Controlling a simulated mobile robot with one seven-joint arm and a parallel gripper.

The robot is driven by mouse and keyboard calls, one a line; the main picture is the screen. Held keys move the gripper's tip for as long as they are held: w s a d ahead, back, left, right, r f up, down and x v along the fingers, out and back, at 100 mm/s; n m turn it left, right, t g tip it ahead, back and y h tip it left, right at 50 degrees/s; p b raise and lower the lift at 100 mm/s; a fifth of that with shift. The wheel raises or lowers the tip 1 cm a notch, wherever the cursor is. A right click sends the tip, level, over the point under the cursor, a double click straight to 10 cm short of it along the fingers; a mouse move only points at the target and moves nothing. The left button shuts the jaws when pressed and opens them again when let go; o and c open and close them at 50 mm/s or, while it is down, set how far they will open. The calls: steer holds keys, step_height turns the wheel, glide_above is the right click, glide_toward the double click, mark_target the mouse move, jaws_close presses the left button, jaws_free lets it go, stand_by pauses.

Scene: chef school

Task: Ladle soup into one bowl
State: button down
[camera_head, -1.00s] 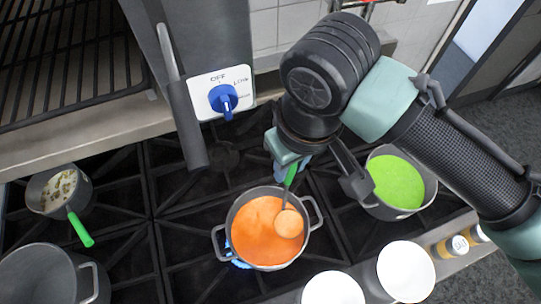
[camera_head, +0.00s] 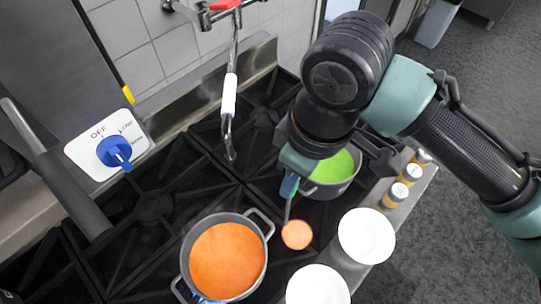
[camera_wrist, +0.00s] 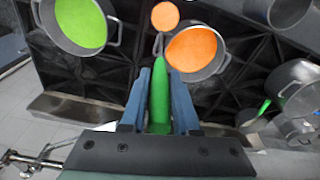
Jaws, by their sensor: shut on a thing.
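My gripper (camera_head: 289,186) is shut on the green handle of a ladle (camera_head: 297,235), which also shows in the wrist view (camera_wrist: 165,16). The ladle's cup holds orange soup and hangs to the right of the pot of orange soup (camera_head: 227,260), clear of its rim. That pot also shows in the wrist view (camera_wrist: 195,50). One white bowl (camera_head: 367,236) stands to the right of the ladle cup, and another white bowl (camera_head: 318,285) stands below it in the picture. Both look empty.
A pot of green soup (camera_head: 335,174) stands on the stove, partly hidden behind my gripper. Several small jars (camera_head: 395,195) line the counter edge beside the bowls. A faucet (camera_head: 229,100) hangs over the stove. A blue knob (camera_head: 115,151) is at the left.

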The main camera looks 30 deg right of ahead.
steer(key=s+d+b, duration=0.1)
steer(key=s+d, duration=0.2)
steer(key=d, duration=0.6)
steer(key=s+d+b, duration=0.1)
steer(key=s+d, duration=0.2)
steer(key=d, duration=0.7)
steer(key=shift+s+d, duration=0.25)
steer(key=shift+s, duration=0.05)
